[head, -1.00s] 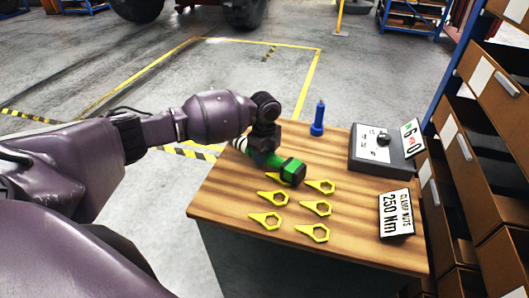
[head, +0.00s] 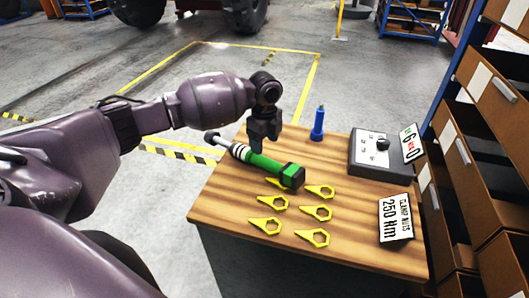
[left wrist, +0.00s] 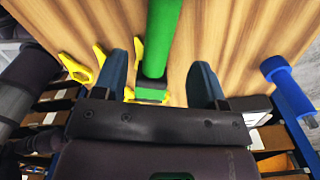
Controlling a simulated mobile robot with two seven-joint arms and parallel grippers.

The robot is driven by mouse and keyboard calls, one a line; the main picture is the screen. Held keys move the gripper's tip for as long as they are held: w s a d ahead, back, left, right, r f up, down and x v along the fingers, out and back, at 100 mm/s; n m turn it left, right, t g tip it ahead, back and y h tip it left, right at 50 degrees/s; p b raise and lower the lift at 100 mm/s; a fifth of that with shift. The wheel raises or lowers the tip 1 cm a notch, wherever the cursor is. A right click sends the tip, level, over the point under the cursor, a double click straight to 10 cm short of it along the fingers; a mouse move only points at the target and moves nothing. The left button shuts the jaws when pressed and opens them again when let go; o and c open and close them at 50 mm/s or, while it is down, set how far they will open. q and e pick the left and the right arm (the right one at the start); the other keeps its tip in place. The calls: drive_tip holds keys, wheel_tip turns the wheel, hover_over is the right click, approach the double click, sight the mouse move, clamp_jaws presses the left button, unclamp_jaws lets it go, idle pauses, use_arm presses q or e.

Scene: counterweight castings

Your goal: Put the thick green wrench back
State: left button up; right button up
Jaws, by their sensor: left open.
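The thick green wrench (head: 262,163) lies on the wooden table, its dark, green-marked head (head: 291,175) towards the yellow pieces and its banded handle (head: 238,151) at the table's far left edge. My left gripper (head: 260,143) is open just above and behind the wrench's middle and hides little of it. In the left wrist view the green shaft (left wrist: 163,30) runs between the two spread fingers, with no finger clearly touching it. My right gripper does not show.
Several yellow ring-ended pieces (head: 316,212) lie in front of the wrench on the table (head: 350,256). A blue tool (head: 318,125) stands behind it. A grey box with a knob (head: 370,158) and a "250 Nm" sign (head: 395,218) are at the right, beside shelf bins (head: 480,130).

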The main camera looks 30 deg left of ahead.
use_arm(q)
drive_tip(key=shift+r, duration=2.8)
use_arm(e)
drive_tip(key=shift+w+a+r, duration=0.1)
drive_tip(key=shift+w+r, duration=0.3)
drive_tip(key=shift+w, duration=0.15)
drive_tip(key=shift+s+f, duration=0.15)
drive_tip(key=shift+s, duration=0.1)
